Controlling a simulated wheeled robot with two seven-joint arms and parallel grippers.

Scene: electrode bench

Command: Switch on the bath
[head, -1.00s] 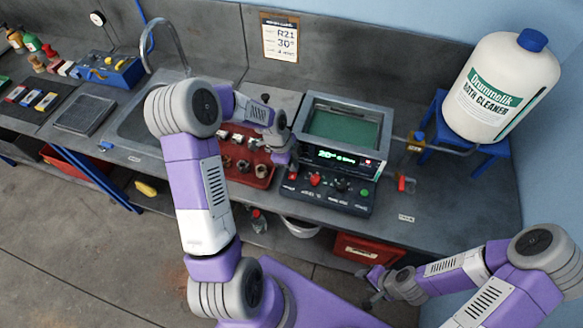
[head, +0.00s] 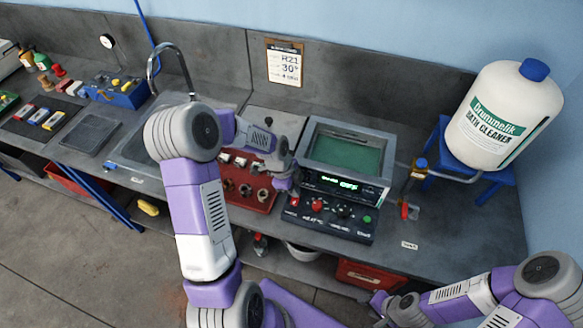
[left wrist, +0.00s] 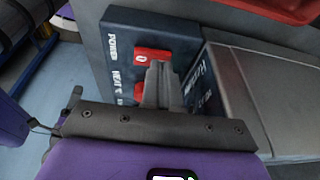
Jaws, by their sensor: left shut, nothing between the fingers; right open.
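The bath (head: 345,150) is a grey box with green liquid under its top opening. Its dark control panel (head: 352,228) sticks out in front and carries red, black and green controls. A lit green display (head: 340,182) is above it; its text is too small to read surely. A red power switch (left wrist: 152,54), marked "0", sits by the word POWER in the left wrist view. My left gripper (left wrist: 158,70) is shut and empty, its tips at or just over the switch; contact cannot be told. My right gripper (head: 378,304) is open and empty at the bottom right, away from the bath.
A red tray (head: 248,193) with small parts lies left of the bath. A red-handled valve (head: 405,209) and pipe stand to its right. The white bath cleaner bottle (head: 505,115) sits on a blue stand. A sink and tap (head: 180,60) are further left.

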